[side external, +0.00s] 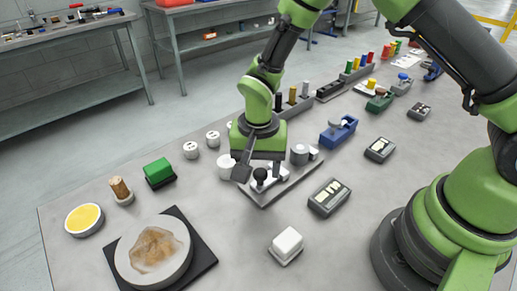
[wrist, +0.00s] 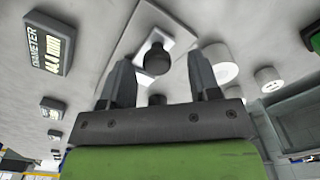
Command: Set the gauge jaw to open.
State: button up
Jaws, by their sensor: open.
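The gauge (side external: 285,187) is a light grey base plate on the bench with a black round knob (side external: 261,174) and grey cylindrical parts at its right end. My gripper (side external: 258,169) is open just above the plate, with its fingers close to the knob. In the wrist view, the dark knob (wrist: 156,60) shows between the two spread fingers (wrist: 160,70), with a gap on each side. I cannot tell whether the fingertips are down at knob height. The jaw's position is partly hidden by my gripper. A readout box (wrist: 50,42) marked DIAMETER shows digits too blurred to read surely.
The readout box (side external: 329,197) stands right of the gauge, and a white block (side external: 286,245) in front. A blue carrier (side external: 338,131) is behind it. White round pieces (side external: 191,149) and a green block (side external: 158,172) lie left.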

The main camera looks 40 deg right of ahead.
notch_tip(320, 180, up, 9)
jog(key=shift+f, duration=0.15)
notch_tip(320, 180, up, 12)
jog(key=n+t+y, duration=0.1)
jog(key=n+t, duration=0.1)
jog(key=t, duration=0.1)
send_over(259, 173)
jog(key=s+d, duration=0.4)
jog(key=s, duration=0.1)
jog(key=s+d+r+n+t, duration=0.1)
jog(key=s+r+t, duration=0.1)
jog(key=s, duration=0.3)
jog(key=s+d+r+n+t+y, duration=0.1)
jog(key=s+d+r+n+t, duration=0.1)
jog(key=s, duration=0.4)
jog(key=shift+s+d+r, duration=0.25)
jog(key=shift+s+r, duration=0.05)
jog(key=shift+r, duration=0.25)
